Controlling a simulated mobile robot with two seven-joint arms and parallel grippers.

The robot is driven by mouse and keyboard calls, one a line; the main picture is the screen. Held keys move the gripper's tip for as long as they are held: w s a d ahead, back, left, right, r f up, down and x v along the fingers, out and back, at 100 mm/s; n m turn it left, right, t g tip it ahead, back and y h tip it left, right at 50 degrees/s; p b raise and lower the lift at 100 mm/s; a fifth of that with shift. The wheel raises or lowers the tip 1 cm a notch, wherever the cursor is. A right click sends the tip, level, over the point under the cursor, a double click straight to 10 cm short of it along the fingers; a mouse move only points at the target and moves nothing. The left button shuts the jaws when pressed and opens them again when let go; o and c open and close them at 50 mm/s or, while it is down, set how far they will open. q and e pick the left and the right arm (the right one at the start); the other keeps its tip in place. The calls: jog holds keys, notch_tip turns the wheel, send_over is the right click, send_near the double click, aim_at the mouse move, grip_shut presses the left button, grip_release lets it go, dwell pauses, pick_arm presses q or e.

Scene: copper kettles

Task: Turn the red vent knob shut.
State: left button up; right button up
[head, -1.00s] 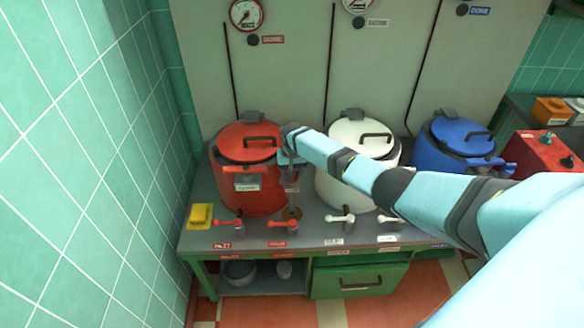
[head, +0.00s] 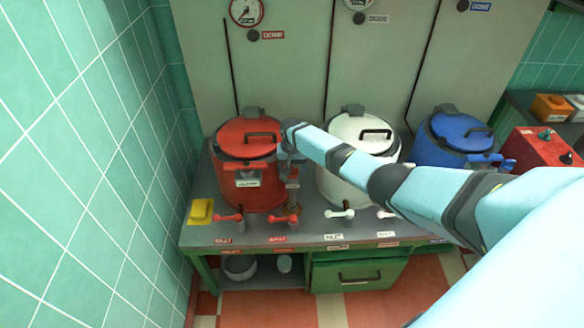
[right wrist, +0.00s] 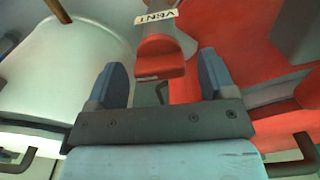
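The red vent knob (right wrist: 160,60) shows in the right wrist view, on a grey fitting with a "VENT" label (right wrist: 157,18). My right gripper (right wrist: 163,78) is open, with one dark finger on each side of the knob. A gap shows between the knob and each finger, so I see no grip on it. In the head view my right gripper (head: 291,160) reaches down between the red kettle (head: 250,185) and the white kettle (head: 335,180). The knob is hard to make out there, hidden by the gripper. My left gripper is not in view.
The kettles stand on a grey bench (head: 210,235), with a blue kettle (head: 440,150) further right. Red tap handles (head: 228,217) and white ones (head: 340,213) line the front.

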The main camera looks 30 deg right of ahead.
notch_tip(320, 180, up, 14)
dwell(0.6)
jog(key=shift+f, duration=0.1)
